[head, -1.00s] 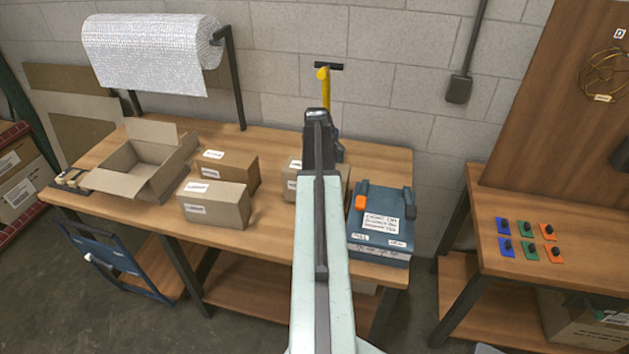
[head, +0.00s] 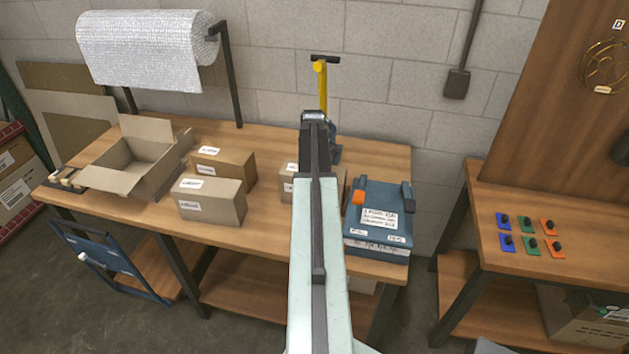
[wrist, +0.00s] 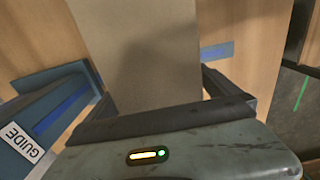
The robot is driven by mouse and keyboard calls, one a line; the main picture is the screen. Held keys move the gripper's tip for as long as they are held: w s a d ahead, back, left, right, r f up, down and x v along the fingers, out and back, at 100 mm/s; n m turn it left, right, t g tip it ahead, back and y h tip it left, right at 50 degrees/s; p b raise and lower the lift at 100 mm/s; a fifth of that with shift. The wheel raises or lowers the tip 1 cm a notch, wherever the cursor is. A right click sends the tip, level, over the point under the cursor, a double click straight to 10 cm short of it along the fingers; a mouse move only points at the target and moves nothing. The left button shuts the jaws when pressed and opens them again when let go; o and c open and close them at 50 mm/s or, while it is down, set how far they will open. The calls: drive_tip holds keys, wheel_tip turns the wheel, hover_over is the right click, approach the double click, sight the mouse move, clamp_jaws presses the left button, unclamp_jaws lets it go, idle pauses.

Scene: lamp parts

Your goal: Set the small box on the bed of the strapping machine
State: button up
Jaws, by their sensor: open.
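A small brown box (head: 287,184) stands on the packing bench, mostly hidden behind my arm in the head view. In the wrist view, a plain carton face (wrist: 150,60) fills the space between the fingers of my gripper (wrist: 158,88). My gripper is open, with one finger on each side of this carton; I cannot tell whether they touch it. The blue machine with an orange part, seemingly the strapping machine (head: 378,226), stands just right of my arm at the bench's right end. In the head view my gripper's fingertips are hidden behind the arm.
Two closed boxes (head: 212,203) (head: 226,164) stand to the left, beside an open carton (head: 128,172). A yellow-handled tool (head: 322,88) stands at the back. A blue part with a GUIDE label (wrist: 20,142) lies close left of my gripper. A second bench (head: 500,275) is at right.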

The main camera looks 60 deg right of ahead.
wheel_tip(320, 180, up, 12)
drive_tip(key=p, duration=1.2)
drive_tip(key=shift+r, duration=0.2)
drive_tip(key=shift+f, duration=0.15)
drive_tip(key=w+a+m, duration=0.1)
drive_tip(key=w+a, duration=0.7)
drive_tip(key=a, duration=0.6)
drive_tip(key=w+a, duration=0.7)
drive_tip(key=a, duration=0.7)
drive_tip(key=a+m, duration=0.2)
drive_tip(key=a, duration=2.8)
drive_tip(key=shift+a+m, duration=0.25)
drive_tip(key=shift+m, duration=0.05)
drive_tip(key=shift+w, duration=0.1)
